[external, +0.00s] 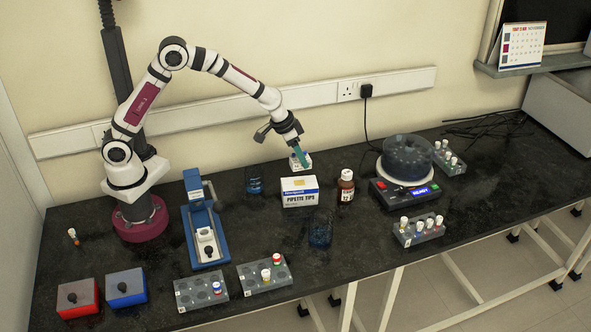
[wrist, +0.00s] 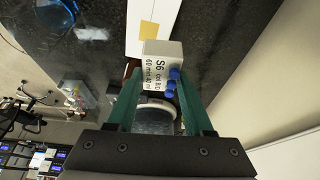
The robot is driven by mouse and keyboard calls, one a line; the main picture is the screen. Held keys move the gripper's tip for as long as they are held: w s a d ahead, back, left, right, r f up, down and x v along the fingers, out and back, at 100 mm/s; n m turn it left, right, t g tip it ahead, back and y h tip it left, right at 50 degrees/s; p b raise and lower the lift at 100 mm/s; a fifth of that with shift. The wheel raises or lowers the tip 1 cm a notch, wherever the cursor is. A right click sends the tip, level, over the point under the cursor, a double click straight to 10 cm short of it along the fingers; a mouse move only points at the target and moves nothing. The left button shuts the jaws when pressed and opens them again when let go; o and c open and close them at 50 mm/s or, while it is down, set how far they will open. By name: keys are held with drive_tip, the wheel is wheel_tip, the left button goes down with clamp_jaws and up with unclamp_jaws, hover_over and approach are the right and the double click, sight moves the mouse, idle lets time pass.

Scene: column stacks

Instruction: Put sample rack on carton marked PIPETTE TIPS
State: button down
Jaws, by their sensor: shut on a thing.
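The carton marked PIPETTE TIPS (external: 299,198) stands upright on the dark bench, white with a blue band. In the wrist view, a white box with a yellow patch (wrist: 150,30) looks like this carton. My gripper (external: 300,157) is shut on a small white rack, taken as the sample rack (external: 304,162). In the wrist view the rack (wrist: 158,57) shows an S6 label and blue caps between my green fingers (wrist: 160,82). In the external view the rack appears above and behind the carton, with a gap. Its exact height is unclear.
A brown bottle (external: 346,188) stands close to the carton's right. A blue-tinted beaker (external: 321,232) is in front, and another (external: 255,184) is to the left. A round dark device (external: 407,160) with a base is further right. Tube racks (external: 264,274) line the front edge.

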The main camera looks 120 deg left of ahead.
sight(296, 164)
drive_tip(key=w+d+r, duration=0.1)
drive_tip(key=d+r, duration=0.2)
drive_tip(key=d, duration=0.4)
drive_tip(key=w+d+r, duration=0.1)
drive_tip(key=d+r, duration=0.3)
drive_tip(key=d, duration=0.2)
drive_tip(key=a+f, duration=0.2)
drive_tip(key=a, duration=0.1)
drive_tip(key=s+a+f, duration=0.1)
drive_tip(key=a+f, duration=0.1)
drive_tip(key=a, duration=0.2)
drive_tip(key=a+f, duration=0.3)
drive_tip(key=shift+s+a+f, duration=0.1)
drive_tip(key=shift+s+a, duration=0.05)
drive_tip(key=shift+a, duration=0.15)
wheel_tip(296, 164, down, 3)
drive_tip(key=shift+a+f, duration=0.1)
drive_tip(key=shift+a, duration=0.05)
drive_tip(key=shift+f, duration=0.45)
drive_tip(key=shift+f, duration=0.15)
drive_tip(key=shift+c, duration=1.5)
unclamp_jaws()
